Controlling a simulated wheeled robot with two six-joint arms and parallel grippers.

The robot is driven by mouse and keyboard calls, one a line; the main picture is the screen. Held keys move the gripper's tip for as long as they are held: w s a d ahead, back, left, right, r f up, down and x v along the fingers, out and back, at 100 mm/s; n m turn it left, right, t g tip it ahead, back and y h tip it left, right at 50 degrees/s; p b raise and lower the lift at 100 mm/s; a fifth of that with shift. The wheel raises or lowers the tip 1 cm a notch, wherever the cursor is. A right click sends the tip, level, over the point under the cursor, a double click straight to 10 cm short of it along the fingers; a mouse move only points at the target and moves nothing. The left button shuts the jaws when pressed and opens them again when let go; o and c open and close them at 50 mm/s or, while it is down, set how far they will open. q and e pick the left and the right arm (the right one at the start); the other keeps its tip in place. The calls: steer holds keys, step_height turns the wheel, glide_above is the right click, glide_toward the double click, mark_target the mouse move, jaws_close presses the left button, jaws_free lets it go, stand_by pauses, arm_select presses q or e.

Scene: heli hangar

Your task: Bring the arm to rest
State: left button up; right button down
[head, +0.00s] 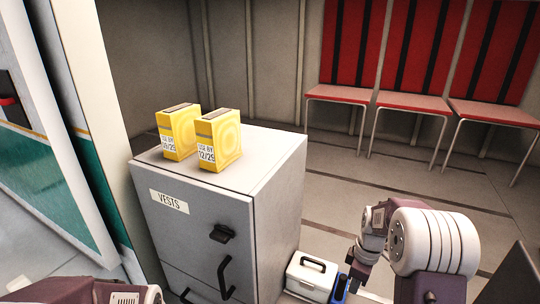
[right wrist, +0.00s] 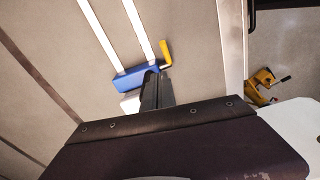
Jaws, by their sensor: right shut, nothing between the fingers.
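My right arm (head: 432,242) comes in at the lower right of the head view, bent, with its wrist pointing down. My right gripper (head: 354,282) is low, right of the grey cabinet, by a blue item (head: 340,288). In the right wrist view the two dark fingers (right wrist: 158,90) are together with nothing between them. The blue item (right wrist: 135,77) shows just beyond the fingertips; I cannot tell whether they touch. Part of my left arm (head: 110,291) shows at the bottom left of the head view; its gripper is out of view.
A grey cabinet (head: 275,195) labelled VESTS bears two yellow boxes (head: 180,134) (head: 219,140). A white case with a dark handle (head: 311,276) stands low beside it. Red chairs (head: 414,102) line the back wall. Floor between is clear. A yellow item (right wrist: 263,85) shows in the wrist view.

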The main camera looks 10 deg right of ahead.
steer(key=s+a+f+n+b, duration=0.1)
steer(key=s+a+f+b, duration=0.3)
steer(key=a+f+b, duration=0.3)
steer(key=s+a+f+m, duration=0.1)
steer(key=s+m, duration=0.2)
steer(key=s+a+f+m+b, duration=0.1)
steer(key=s+a+m, duration=0.1)
steer(key=s+m, duration=0.1)
steer(key=s+a+f+m, duration=0.1)
steer(key=s+a+m, duration=0.1)
steer(key=s+m, duration=0.1)
steer(key=shift+s+f+t, duration=0.1)
steer(key=shift+s+t, duration=0.3)
steer(key=shift+s, duration=0.15)
steer(key=shift+w+d+m, duration=0.2)
steer(key=shift+w+m, duration=0.15)
steer(key=shift+m, duration=0.45)
steer(key=shift+w+f+m, duration=0.1)
steer(key=shift+w+m, duration=0.2)
steer(key=shift+m, duration=0.2)
arm_select(q)
step_height(320, 180, down, 11)
arm_select(e)
steer(key=shift+a, duration=0.1)
arm_select(q)
steer(key=shift+a+r, duration=0.1)
steer(key=shift+a, duration=0.05)
arm_select(e)
steer(key=shift+s, duration=0.1)
